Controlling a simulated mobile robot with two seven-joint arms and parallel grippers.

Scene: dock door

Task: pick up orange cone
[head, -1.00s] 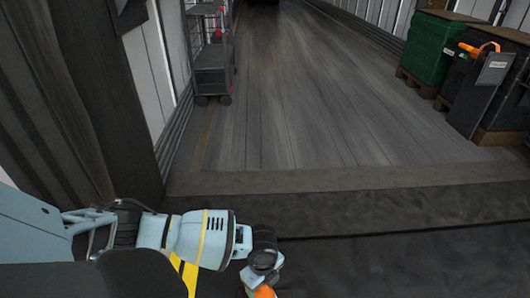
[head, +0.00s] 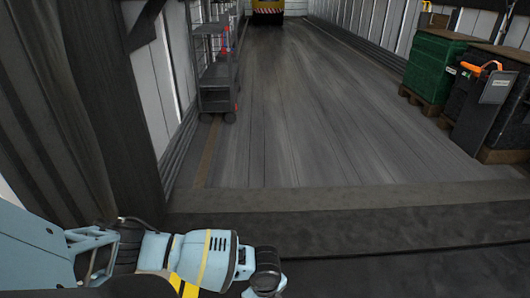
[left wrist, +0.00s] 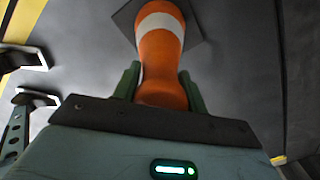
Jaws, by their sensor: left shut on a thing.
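The orange cone (left wrist: 163,60) with a white band and a dark square base shows in the left wrist view. My left gripper (left wrist: 160,82) is shut on it, with one green finger on each side of its orange body. The cone's base points away from the gripper. In the head view my left arm reaches in from the lower left, and its gripper and the cone are below the picture's edge. My right gripper is not in view.
A dark shelf cart (head: 216,75) stands at the left wall inside the trailer. A green crate (head: 436,68) on a pallet and a dark panel with an orange handle (head: 490,100) stand at the right. The trailer floor (head: 310,110) between is clear.

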